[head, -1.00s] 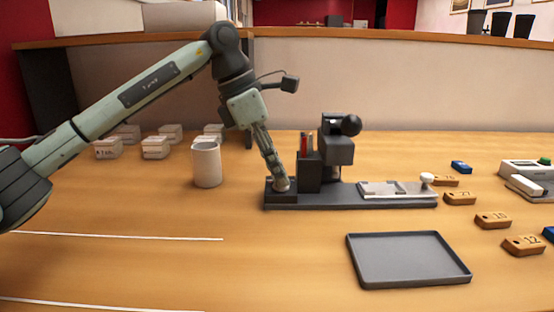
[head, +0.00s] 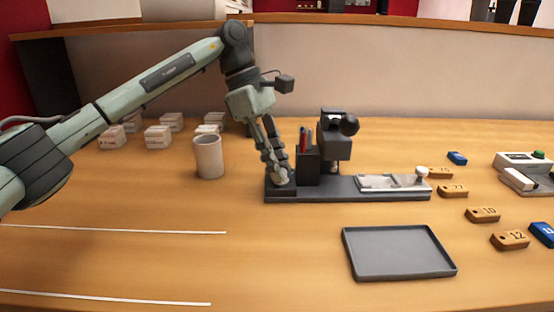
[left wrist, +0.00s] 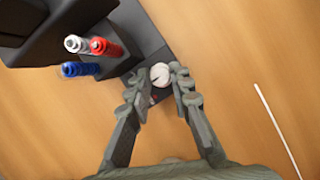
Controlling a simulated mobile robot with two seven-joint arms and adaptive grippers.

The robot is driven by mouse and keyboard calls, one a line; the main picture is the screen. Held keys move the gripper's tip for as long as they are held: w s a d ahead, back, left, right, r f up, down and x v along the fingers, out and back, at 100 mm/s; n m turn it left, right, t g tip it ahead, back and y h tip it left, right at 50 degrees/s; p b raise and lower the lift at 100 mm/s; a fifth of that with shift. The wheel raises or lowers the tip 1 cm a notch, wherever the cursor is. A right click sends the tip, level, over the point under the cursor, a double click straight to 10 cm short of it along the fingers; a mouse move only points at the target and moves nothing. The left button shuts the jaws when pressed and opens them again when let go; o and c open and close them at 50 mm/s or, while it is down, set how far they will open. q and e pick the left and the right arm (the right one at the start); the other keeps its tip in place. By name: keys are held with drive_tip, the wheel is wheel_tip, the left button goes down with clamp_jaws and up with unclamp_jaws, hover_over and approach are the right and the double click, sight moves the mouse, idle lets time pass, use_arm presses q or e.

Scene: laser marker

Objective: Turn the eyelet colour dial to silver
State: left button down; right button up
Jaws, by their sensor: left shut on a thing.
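The eyelet colour dial, a small round pale knob (left wrist: 160,75), shows in the left wrist view between my fingertips, with a dark line across its top. It sits on the left end of the dark machine base (head: 345,189). My left gripper (head: 282,177) reaches down onto it and is shut on it; its fingers (left wrist: 154,84) lie on both sides of the knob. In the head view the fingers mostly hide the dial. White, red and blue cylinders (left wrist: 104,47) stand beside it in a dark holder (head: 308,166). The dial's colour marks are mostly hidden. My right gripper is not in view.
A dark press head (head: 334,144) rises just right of the holder. A white cup (head: 208,157) stands left of the dial, with several small white boxes (head: 158,137) behind. A grey tray (head: 398,252) lies in front. Numbered tags (head: 483,214) lie at right. The front left table is clear.

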use_arm(q)
drive_tip(key=c, duration=1.4)
unclamp_jaws()
drive_tip(key=shift+o, duration=0.2)
drive_tip(key=v, duration=1.2)
